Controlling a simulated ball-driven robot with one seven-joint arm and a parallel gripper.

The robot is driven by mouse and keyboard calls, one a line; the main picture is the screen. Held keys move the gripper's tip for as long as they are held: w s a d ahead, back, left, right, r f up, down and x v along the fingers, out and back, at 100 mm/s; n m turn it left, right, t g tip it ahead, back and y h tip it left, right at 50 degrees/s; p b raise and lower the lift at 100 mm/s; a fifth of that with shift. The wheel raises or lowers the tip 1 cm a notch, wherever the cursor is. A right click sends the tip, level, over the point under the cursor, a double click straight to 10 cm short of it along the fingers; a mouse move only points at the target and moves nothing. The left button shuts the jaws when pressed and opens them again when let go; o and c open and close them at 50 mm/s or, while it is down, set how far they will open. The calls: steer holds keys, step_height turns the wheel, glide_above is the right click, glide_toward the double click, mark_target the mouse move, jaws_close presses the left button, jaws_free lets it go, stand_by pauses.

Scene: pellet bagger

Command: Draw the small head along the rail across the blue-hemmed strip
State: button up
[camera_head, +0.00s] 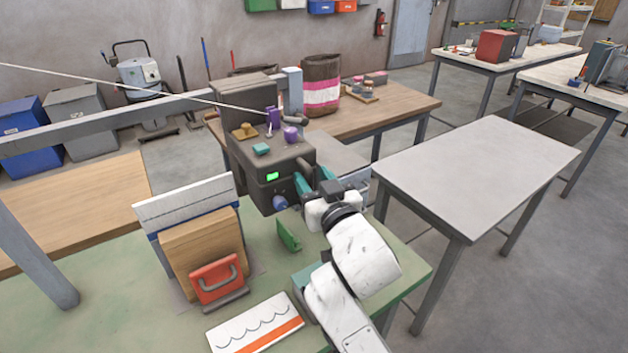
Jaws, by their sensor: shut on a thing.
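My gripper (308,182), with teal fingers, is at the right front of a dark grey machine (262,172) with a lit green display. It is shut on a dark grip-like part (303,168) at the machine's side; the fingers and wrist partly cover this part. I cannot tell whether the grey machine is the small head or only carries it. A white strip (180,201) with a blue lower edge leans on a brown block at the left. The rail and any strip beneath the head are not clearly visible near my gripper.
A white piece (255,324) with an orange hem lies on the green bench (130,312). A red clamp-like block (214,281) and a green plate (289,236) stand nearby. A grey beam crosses at the left. The grey table (478,165) at the right is bare.

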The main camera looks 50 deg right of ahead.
steer(key=b+v, duration=0.3)
steer(key=v, duration=0.8)
steer(key=shift+w, duration=0.1)
step_height(320, 180, down, 18)
steer(key=s+a+n+g+y, duration=0.1)
steer(key=s+n+g+y, duration=0.2)
steer(key=g, duration=0.4)
steer(key=s+a+f+n+g+y, duration=0.1)
steer(key=s+a+f+g+y, duration=0.1)
steer(key=s+f, duration=0.4)
steer(key=s+a+f+n+g+y, duration=0.1)
steer(key=s+a+f+g+y, duration=0.2)
steer(key=s+a+f+g, duration=0.2)
step_height(320, 180, down, 3)
steer(key=shift+s+a+f+g+y, duration=0.2)
steer(key=shift+s+g+y, duration=0.1)
steer(key=shift+s+g, duration=0.15)
